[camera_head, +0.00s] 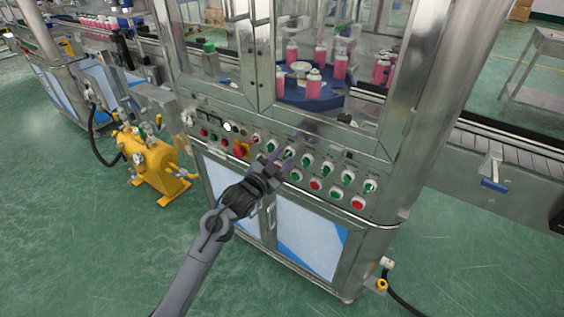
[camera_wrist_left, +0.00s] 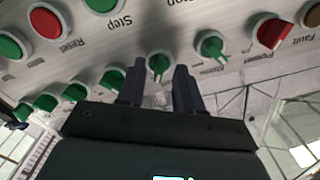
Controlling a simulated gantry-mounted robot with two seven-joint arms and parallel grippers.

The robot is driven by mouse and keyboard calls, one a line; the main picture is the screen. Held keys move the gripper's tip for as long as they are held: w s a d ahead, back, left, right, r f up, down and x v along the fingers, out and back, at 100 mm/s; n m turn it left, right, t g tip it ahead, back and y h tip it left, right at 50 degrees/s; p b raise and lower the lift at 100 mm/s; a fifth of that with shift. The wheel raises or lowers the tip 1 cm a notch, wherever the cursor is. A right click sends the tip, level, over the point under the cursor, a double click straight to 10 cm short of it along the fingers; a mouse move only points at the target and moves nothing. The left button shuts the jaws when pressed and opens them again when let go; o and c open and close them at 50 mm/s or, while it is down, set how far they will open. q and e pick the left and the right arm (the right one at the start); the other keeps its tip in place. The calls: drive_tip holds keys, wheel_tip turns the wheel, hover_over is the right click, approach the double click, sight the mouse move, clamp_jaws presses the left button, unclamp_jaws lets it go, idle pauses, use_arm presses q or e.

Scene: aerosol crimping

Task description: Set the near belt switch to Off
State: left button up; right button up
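The control panel (camera_head: 222,138) on the machine front carries a row of selector switches with green knobs. I cannot read which label names the near belt switch. My left gripper (camera_head: 284,160) is in front of this row, close to the green switch (camera_head: 289,153). In the left wrist view its two dark fingers (camera_wrist_left: 160,78) are apart, with a green switch (camera_wrist_left: 158,63) showing between and just beyond the tips. I cannot tell whether they touch it. Another green switch (camera_wrist_left: 210,45) sits to the right and one (camera_wrist_left: 112,78) to the left. My right gripper is not in view.
A lower row has green and red push buttons, including a red one (camera_head: 316,184) near the gripper. A red emergency knob (camera_head: 240,151) sticks out at the left. Glass doors stand above, around a blue turntable (camera_head: 318,101) with pink bottles. A yellow pump (camera_head: 152,163) stands left.

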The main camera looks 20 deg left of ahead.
use_arm(q)
drive_tip(key=shift+w+d, duration=0.1)
drive_tip(key=shift+w, duration=0.05)
clamp_jaws()
idle(0.4)
